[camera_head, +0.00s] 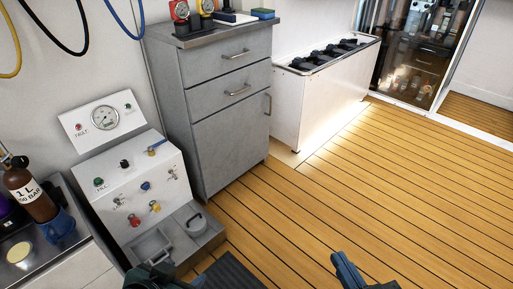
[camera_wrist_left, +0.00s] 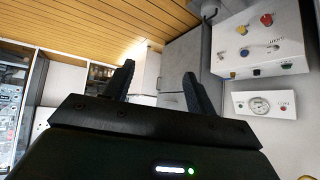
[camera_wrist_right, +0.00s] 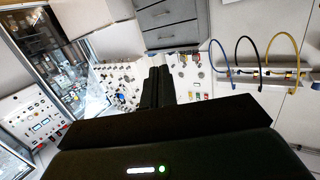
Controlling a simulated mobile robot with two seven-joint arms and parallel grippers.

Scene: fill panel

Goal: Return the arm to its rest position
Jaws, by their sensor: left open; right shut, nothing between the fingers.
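My left gripper (camera_head: 160,274) shows only in part at the bottom edge of the head view, below the fill panel. In the left wrist view its two fingers (camera_wrist_left: 160,85) stand apart with nothing between them. My right gripper (camera_head: 346,270) is at the bottom of the head view, over the wooden floor. In the right wrist view its fingers (camera_wrist_right: 157,87) are together and empty. The white fill panel (camera_head: 137,190) has coloured knobs and a gauge (camera_head: 105,117) above it. Both arms are mostly out of the head view.
A brown bottle (camera_head: 32,196) stands on the counter at left. A grey drawer cabinet (camera_head: 223,130) and a white bench (camera_head: 325,105) stand along the wall. Blue, black and yellow hoses (camera_head: 81,40) hang at upper left. The wooden floor (camera_head: 400,190) is clear at right.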

